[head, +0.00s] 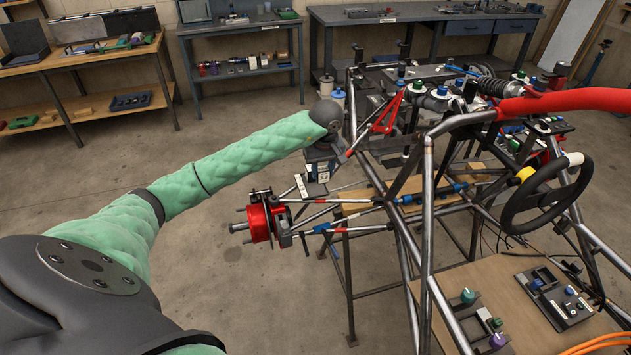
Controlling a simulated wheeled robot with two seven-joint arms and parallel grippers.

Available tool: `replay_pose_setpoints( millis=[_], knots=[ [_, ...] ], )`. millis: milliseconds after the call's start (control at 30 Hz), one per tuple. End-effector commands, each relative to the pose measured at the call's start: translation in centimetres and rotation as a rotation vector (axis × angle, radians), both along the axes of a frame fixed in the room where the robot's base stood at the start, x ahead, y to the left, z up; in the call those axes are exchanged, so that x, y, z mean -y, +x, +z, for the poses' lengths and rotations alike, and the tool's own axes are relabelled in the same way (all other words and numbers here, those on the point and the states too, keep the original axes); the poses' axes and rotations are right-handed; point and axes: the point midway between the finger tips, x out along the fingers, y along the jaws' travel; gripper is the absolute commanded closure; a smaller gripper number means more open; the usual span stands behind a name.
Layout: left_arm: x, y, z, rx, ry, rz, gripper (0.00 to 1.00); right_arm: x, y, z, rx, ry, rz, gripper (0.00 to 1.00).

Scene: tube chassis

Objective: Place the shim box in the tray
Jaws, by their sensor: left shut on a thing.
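My left gripper (317,183) is at the end of the green padded arm, pointing down near the left front of the tube chassis (428,190). The gripper is just above and right of the red brake hub (261,222). My right gripper is out of view.
A steering wheel (546,195) and a thick red sleeve (565,102) are at the right. Suspension rods and chassis tubes surround the gripper's right side. Workbenches (240,72) with tools stand along the back wall. The floor (120,180) at left is clear.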

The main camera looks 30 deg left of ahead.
Motion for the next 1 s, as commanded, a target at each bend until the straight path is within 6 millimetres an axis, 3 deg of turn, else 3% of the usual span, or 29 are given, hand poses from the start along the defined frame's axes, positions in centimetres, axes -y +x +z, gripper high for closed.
replay_pose_setpoints(
  millis=[100, 267, 633, 1000],
  knots=[
    [-1.7, 0.2, -1.2, 0.0, -0.001, 0.002, 0.89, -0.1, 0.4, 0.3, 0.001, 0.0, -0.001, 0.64],
    [-2.7, 0.3, -1.6, 0.001, -0.001, 0.0, 0.89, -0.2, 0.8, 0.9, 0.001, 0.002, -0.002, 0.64],
    [-2.6, 0.3, -5.4, 0.0, -0.003, -0.001, 0.89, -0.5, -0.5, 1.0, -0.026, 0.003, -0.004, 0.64],
    [-2.8, 0.3, -5.8, 0.001, 0.0, -0.001, 0.89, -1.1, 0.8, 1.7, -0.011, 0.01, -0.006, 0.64]
  ],
)
